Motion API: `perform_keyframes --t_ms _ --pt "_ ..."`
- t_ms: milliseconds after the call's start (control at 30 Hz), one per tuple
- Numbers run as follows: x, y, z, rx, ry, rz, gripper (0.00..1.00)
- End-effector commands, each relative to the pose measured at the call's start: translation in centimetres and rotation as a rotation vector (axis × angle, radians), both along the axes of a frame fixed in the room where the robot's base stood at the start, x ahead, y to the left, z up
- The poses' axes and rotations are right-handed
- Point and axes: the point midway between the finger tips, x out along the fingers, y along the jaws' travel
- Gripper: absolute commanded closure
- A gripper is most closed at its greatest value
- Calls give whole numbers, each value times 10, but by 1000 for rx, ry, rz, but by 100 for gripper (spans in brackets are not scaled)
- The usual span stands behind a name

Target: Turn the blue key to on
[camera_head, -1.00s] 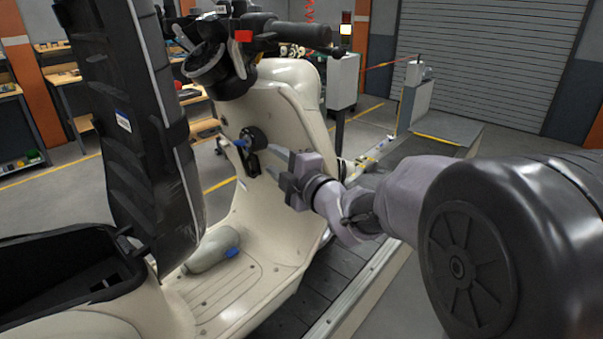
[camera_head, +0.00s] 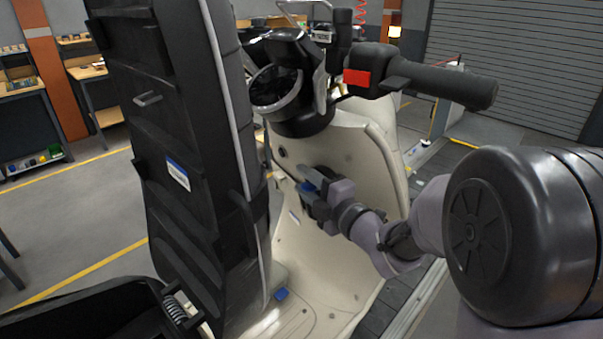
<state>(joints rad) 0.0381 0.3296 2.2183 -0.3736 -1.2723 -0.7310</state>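The blue key (camera_head: 307,187) shows as a small blue patch at the front panel of the cream scooter (camera_head: 345,150). My gripper (camera_head: 306,180) is right at the key, with a grey finger just above the blue patch. The gripper body and finger hide most of the key and its black lock. I cannot tell whether the fingers touch the key or are closed on it, nor which way the key points.
The raised black seat (camera_head: 185,150) stands close on the left. The handlebar grip (camera_head: 440,82) with a red switch (camera_head: 357,77) reaches over my arm. A blue item (camera_head: 281,294) on the footboard is partly hidden by the seat.

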Motion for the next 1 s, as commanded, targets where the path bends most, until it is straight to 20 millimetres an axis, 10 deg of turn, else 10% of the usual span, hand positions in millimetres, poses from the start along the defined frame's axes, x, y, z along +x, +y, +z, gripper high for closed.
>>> perform_keyframes --t_ms 367,567,1000 --pt "-2 -1 -1 1 1 0 65" --pt "-2 -1 -1 1 1 0 100" --pt "-2 -1 -2 7 -7 -1 100"
